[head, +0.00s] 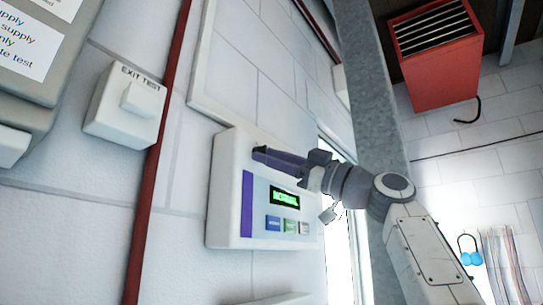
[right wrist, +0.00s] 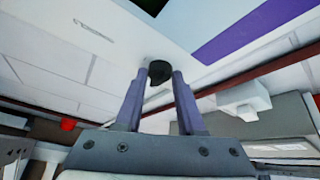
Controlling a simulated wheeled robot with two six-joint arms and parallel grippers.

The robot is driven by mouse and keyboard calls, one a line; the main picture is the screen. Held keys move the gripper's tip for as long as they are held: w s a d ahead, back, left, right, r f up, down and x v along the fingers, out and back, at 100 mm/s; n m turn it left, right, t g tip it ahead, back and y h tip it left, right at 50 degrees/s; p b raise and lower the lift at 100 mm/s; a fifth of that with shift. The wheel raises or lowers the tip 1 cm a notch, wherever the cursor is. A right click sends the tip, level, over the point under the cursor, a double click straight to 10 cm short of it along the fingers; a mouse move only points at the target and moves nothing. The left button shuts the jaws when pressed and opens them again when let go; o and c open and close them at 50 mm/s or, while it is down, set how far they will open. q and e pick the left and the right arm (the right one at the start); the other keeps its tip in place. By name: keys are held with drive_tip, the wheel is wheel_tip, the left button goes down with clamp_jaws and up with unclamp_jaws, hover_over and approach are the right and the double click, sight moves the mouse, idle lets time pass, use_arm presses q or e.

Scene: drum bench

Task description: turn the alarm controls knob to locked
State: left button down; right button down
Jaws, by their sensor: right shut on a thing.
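The alarm panel (head: 226,222) is a white wall box with a purple stripe, a small green-lit display (head: 285,198) and a row of small buttons below it. My right gripper (head: 257,154) reaches in from the right to the upper part of the panel. In the right wrist view the same gripper (right wrist: 159,78) has its two purple fingers closed on a dark round knob (right wrist: 159,70) on the white panel face. In the head view the fingers hide most of the knob, and its setting cannot be read. My left gripper does not show.
A white exit test switch (head: 125,107) is on the wall left of the panel, beside a red vertical pipe (head: 160,140). A grey metal post (head: 368,80) stands right of the panel. A red louvred box (head: 434,55) hangs at the upper right.

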drive_tip(key=c, duration=0.5)
unclamp_jaws()
drive_tip(key=shift+f, duration=0.1)
drive_tip(key=b+v, duration=0.6)
drive_tip(key=v, duration=0.4)
drive_tip(key=shift+s+d, duration=0.1)
drive_tip(key=shift+d, duration=0.1)
